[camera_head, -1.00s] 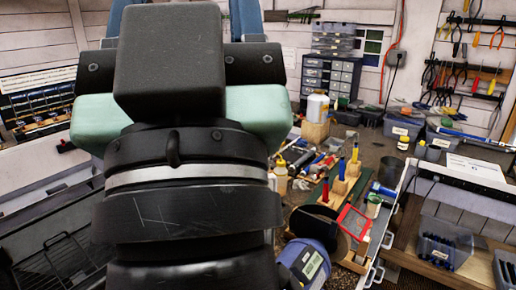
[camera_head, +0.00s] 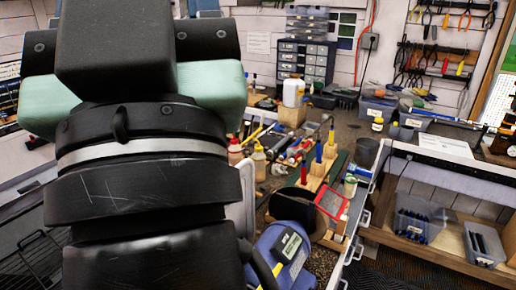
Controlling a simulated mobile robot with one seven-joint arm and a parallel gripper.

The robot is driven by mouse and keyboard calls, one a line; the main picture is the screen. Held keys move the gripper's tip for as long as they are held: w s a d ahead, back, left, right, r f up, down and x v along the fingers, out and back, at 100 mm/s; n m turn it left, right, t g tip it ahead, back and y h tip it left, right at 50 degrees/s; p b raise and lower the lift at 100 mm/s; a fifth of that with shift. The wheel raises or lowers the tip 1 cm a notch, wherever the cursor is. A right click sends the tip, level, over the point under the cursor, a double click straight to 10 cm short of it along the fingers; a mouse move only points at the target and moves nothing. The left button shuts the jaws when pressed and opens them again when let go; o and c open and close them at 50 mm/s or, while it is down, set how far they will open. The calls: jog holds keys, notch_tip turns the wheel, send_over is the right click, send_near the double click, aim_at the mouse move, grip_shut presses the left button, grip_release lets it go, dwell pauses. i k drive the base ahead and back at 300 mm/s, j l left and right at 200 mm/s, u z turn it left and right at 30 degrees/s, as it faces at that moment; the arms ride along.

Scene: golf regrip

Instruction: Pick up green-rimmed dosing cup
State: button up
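A small pale cup with a greenish rim (camera_head: 350,185) stands upright at the right side of the cluttered bench, near the red-framed tray. It is small in the picture and looks like the dosing cup, though I cannot be sure. My dark arm with pale green pads fills the left of the view and hides much of the bench's left side. My gripper is not in view, so its fingers and anything in them cannot be seen.
A wooden block with coloured handles (camera_head: 317,168), bottles (camera_head: 258,163), a dark cylinder (camera_head: 365,152) and a blue device (camera_head: 283,252) crowd the bench. Clear bins (camera_head: 418,218) sit on a right-hand shelf. Dark floor shows at lower right.

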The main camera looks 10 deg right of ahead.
aim_at(349, 190)
jog(key=l, duration=0.5)
jog(key=i+l, duration=0.15)
jog(key=l, duration=0.25)
jog(key=i+l, duration=0.15)
jog(key=l, duration=0.2)
jog(key=i+l+u, duration=0.1)
jog(key=l, duration=0.3)
jog(key=i+l, duration=0.2)
jog(key=l, duration=0.2)
jog(key=i+l, duration=0.15)
jog(key=l, duration=0.25)
jog(key=i+l, duration=0.1)
jog(key=i, duration=0.4)
jog(key=i+l+u, duration=0.15)
jog(key=i, duration=0.3)
